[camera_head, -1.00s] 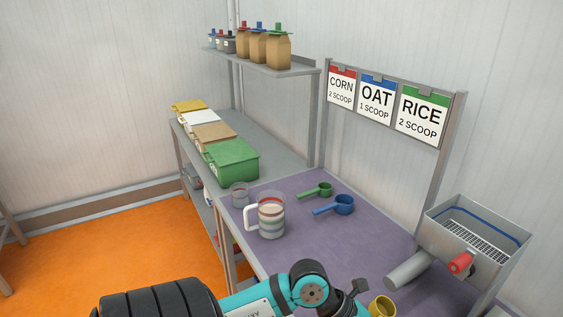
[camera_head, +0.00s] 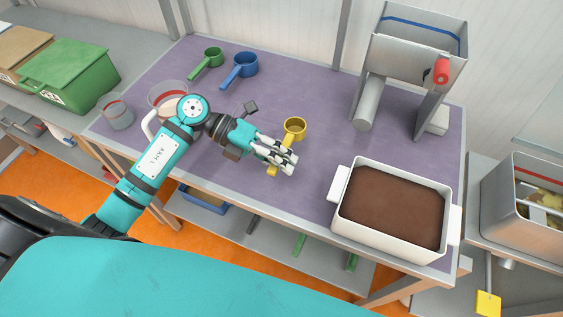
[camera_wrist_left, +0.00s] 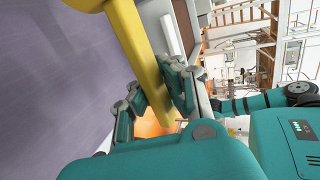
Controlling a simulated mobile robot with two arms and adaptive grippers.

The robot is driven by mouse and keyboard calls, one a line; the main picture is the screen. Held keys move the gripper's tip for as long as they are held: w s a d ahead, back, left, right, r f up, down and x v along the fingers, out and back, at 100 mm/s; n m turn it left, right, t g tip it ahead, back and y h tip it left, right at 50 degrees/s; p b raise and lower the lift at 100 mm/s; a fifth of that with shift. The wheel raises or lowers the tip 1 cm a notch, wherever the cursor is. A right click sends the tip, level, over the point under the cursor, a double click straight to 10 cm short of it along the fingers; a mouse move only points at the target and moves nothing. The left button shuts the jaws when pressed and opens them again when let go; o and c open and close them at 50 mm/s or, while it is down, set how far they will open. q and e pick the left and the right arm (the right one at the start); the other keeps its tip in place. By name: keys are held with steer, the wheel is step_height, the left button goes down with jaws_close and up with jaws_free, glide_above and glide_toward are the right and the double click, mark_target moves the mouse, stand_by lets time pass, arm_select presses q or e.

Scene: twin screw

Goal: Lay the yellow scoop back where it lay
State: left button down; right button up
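The yellow scoop (camera_head: 295,127) is at my left gripper (camera_head: 283,157), over the purple tabletop (camera_head: 318,105) near its front edge. Its cup points away from me and its handle runs back between the fingers. In the left wrist view the yellow handle (camera_wrist_left: 140,50) passes between the fingers of my left gripper (camera_wrist_left: 155,98), which look closed on it. Whether the scoop touches the tabletop is hard to tell. The green scoop (camera_head: 211,57) and blue scoop (camera_head: 245,64) lie at the back left of the table. My right gripper is not in view.
A white tub of brown material (camera_head: 341,215) stands right of the scoop. A metal hopper (camera_head: 408,50) with a red knob stands behind. A striped jug (camera_head: 157,100) is partly behind my left arm, beside a clear cup (camera_head: 117,115). The tabletop's middle is clear.

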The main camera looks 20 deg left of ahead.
mark_target(283, 185)
arm_select(q)
steer(key=shift+f+b, duration=0.5)
steer(key=shift+f, duration=0.15)
step_height(283, 185, down, 4)
steer(key=b, duration=0.3)
steer(key=shift+f+b, duration=0.45)
steer(key=shift+f, duration=0.05)
steer(key=shift+f+b, duration=0.4)
steer(key=shift+f, duration=0.2)
steer(key=shift+s+f, duration=0.1)
steer(key=shift+f, duration=0.15)
